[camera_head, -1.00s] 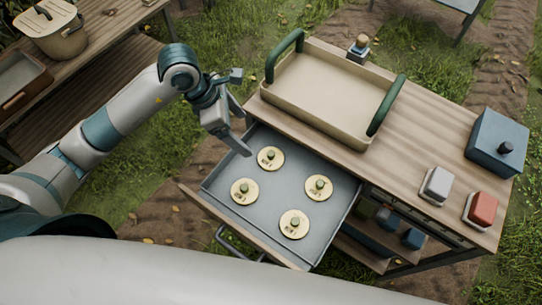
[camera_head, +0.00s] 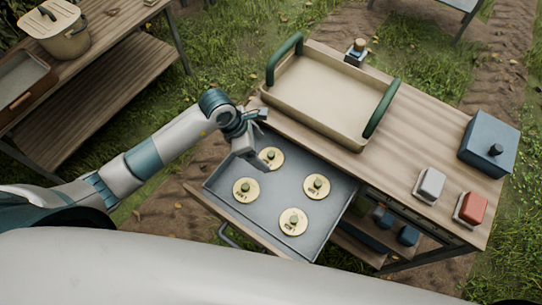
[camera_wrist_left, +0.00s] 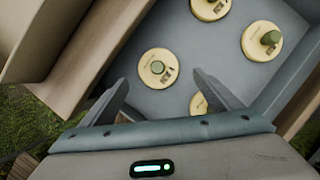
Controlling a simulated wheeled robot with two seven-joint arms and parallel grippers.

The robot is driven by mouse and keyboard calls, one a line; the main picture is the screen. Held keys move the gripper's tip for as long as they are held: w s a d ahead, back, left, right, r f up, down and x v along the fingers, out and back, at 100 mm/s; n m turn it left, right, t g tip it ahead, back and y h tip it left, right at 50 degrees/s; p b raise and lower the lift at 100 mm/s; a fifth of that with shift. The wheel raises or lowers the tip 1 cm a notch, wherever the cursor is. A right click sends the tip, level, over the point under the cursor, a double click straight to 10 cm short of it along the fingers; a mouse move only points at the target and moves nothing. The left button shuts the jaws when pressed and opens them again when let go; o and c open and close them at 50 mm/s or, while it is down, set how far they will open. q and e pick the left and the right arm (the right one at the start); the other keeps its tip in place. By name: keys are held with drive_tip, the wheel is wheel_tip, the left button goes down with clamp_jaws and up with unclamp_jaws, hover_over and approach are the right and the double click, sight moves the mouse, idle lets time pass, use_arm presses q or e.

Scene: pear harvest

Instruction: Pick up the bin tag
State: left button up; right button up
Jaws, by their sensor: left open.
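Several round cream bin tags with green knobs and dark print lie flat in an open grey drawer (camera_head: 279,192). In the head view they are a back tag (camera_head: 275,154), a left tag (camera_head: 245,191), a right tag (camera_head: 317,187) and a front tag (camera_head: 293,222). My left gripper (camera_head: 259,164) is over the drawer's back left part, by the back tag, partly covering it. In the left wrist view my open, empty fingers (camera_wrist_left: 161,80) point into the drawer; one tag (camera_wrist_left: 158,68) shows between and beyond them. Another (camera_wrist_left: 198,105) is partly hidden behind a finger. My right gripper is not in view.
The wooden bench (camera_head: 405,150) behind the drawer carries a cream tray (camera_head: 318,104) with green handles, a blue box (camera_head: 489,143), a white button (camera_head: 430,184) and a red button (camera_head: 471,208). Another wooden table (camera_head: 100,85) stands at the left.

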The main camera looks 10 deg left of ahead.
sight(268, 155)
use_arm(q)
drive_tip(key=shift+w+d+f+p, duration=0.15)
drive_tip(key=shift+d+f+p, duration=0.15)
drive_tip(key=shift+p, duration=0.2)
drive_tip(key=p+x, duration=0.1)
drive_tip(key=x, duration=0.2)
drive_tip(key=shift+w+d+f+p, duration=0.15)
drive_tip(key=shift+f+p, duration=0.1)
drive_tip(key=shift+p, duration=0.15)
drive_tip(key=shift+f, duration=0.4)
drive_tip(key=c, duration=1.1)
